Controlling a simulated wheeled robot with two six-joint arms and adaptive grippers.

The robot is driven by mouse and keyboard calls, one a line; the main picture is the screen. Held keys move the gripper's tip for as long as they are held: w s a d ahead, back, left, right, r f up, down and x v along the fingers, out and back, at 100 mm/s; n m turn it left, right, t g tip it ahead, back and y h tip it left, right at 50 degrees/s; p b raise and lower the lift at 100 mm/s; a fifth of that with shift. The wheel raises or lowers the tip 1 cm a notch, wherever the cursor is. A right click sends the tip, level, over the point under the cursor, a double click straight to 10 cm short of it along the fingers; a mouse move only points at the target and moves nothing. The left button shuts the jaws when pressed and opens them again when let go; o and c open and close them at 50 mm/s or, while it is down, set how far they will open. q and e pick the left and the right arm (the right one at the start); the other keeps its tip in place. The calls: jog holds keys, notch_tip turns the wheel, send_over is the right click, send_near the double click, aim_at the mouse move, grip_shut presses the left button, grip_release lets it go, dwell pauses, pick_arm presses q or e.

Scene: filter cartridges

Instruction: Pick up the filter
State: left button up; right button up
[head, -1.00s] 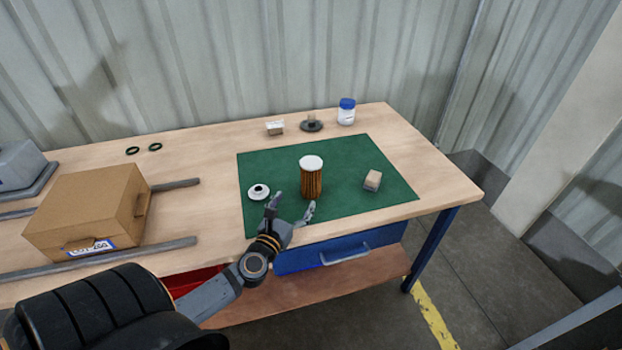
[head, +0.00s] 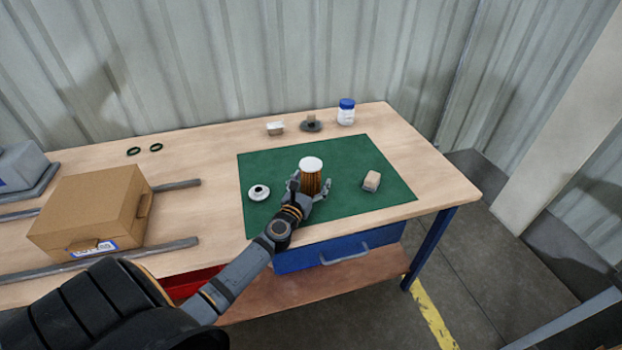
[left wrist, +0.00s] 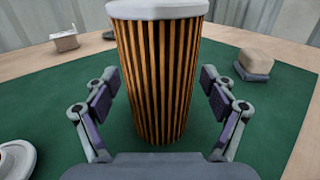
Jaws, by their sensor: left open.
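The filter (head: 311,171) is an upright cylinder with brown and dark vertical pleats and a white top cap. It stands on the green mat (head: 355,155) on the workbench. My left gripper (head: 310,187) is open at the near side of the filter, with a finger on each side of it. In the left wrist view the filter (left wrist: 158,80) fills the middle between the two open fingers, and a gap shows on each side. The filter's lower part is partly hidden by the gripper in the head view. My right gripper is not in view.
A white round cap (head: 259,192) lies left of the filter, and a tan block (head: 371,181) lies to its right. A blue-lidded jar (head: 346,112), a dark disc (head: 311,125) and a small box (head: 275,128) stand behind the mat. A cardboard box (head: 90,212) is at the left.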

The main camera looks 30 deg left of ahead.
aim_at(312, 163)
pick_arm(q)
jog(key=shift+s, duration=0.1)
jog(key=c, duration=1.3)
notch_tip(312, 163, up, 10)
jog(key=p, duration=0.7)
jog(key=shift+r+p, duration=0.1)
jog(key=shift+p, duration=0.3)
jog(key=shift+d, duration=0.1)
